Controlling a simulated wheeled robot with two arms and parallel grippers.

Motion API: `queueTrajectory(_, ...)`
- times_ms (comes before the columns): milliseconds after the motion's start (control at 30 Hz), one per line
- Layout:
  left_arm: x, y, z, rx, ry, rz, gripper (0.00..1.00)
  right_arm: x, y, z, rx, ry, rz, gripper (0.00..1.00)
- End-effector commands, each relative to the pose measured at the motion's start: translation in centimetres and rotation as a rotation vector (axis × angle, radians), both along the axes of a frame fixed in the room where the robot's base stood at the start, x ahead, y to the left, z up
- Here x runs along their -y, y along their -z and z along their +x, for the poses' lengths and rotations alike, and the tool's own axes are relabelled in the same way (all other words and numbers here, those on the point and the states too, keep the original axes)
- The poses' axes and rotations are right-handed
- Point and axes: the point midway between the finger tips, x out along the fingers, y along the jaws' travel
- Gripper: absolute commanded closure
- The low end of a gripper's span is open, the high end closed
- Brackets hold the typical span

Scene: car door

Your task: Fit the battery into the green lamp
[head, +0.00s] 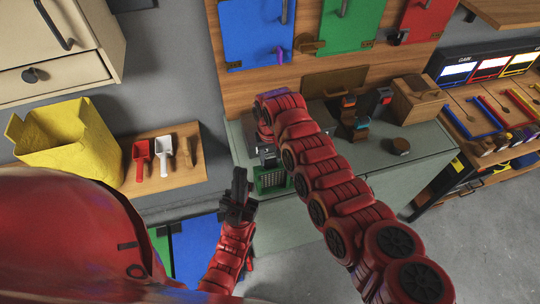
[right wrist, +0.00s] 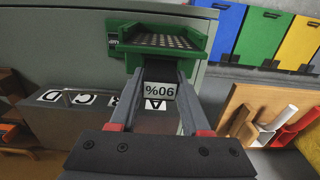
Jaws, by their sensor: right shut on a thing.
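The green lamp (head: 272,181) stands at the front left of the grey-green workbench, its dotted panel facing up. In the right wrist view the lamp (right wrist: 162,40) is just beyond my fingertips. My right gripper (right wrist: 156,88) is shut on the battery (right wrist: 160,90), a pale block whose "90%" label reads upside down. The battery is close against the lamp's near side; I cannot tell how far inside it is. My left gripper (head: 238,194) hangs left of the lamp, apart from it, with nothing visible held; its finger gap is unclear.
A grey box with lettered slots (right wrist: 75,112) sits beside the lamp. A shelf with scoops (head: 163,160) and a yellow bin (head: 65,140) are at left.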

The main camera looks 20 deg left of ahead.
Motion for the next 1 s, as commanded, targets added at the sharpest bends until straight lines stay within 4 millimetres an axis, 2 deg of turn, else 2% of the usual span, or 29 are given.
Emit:
queueTrajectory(600,0.0,1.3,0.0,0.0,0.0,0.0,1.0,0.1,1.6,-0.2,-0.007,0.0,-0.004,1.0)
queueTrajectory(633,0.0,1.3,0.0,0.0,0.0,0.0,1.0,0.1,1.6,-0.3,-0.008,0.0,-0.004,0.51)
queueTrajectory(800,0.0,1.3,0.0,0.0,0.0,0.0,1.0,0.2,1.8,-0.4,-0.012,-0.001,-0.006,0.23)
queueTrajectory(933,0.0,0.6,0.0,0.0,0.0,0.0,1.0,0.2,1.1,-0.5,-0.014,-0.001,-0.007,0.23)
queueTrajectory(1000,0.0,-0.3,0.0,0.0,0.0,0.0,1.0,0.1,0.1,-0.5,-0.014,-0.002,-0.006,0.23)
